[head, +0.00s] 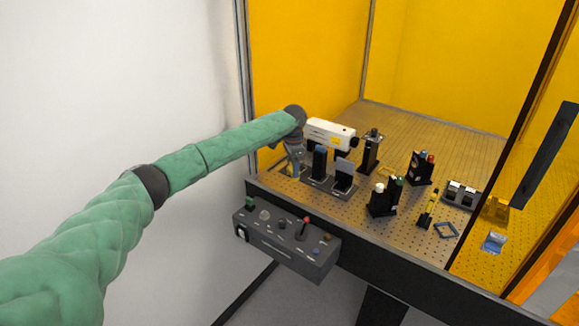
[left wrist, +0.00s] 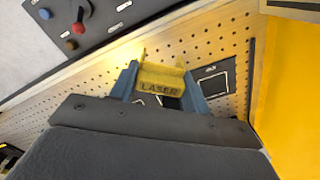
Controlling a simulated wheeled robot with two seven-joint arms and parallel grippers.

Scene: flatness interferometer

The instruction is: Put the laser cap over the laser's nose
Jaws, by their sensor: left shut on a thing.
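The laser (head: 328,132) is a white box with a dark nose (head: 354,143) at its right end, raised at the back left of the breadboard in the head view. My left gripper (head: 292,170) is low over the board's left corner, left of the laser and apart from its nose. In the left wrist view the blue fingers of my left gripper (left wrist: 160,88) are shut on a yellow piece marked LASER (left wrist: 162,79), which I take for the laser cap. The head view hardly shows this piece. My right gripper is in neither view.
A grey control box (head: 285,245) with knobs hangs at the board's front edge. Dark holders (head: 342,177) stand just right of my gripper, with a black post (head: 371,150) near the nose. Several mounts stand farther right. Yellow panels (head: 305,75) close the back and left.

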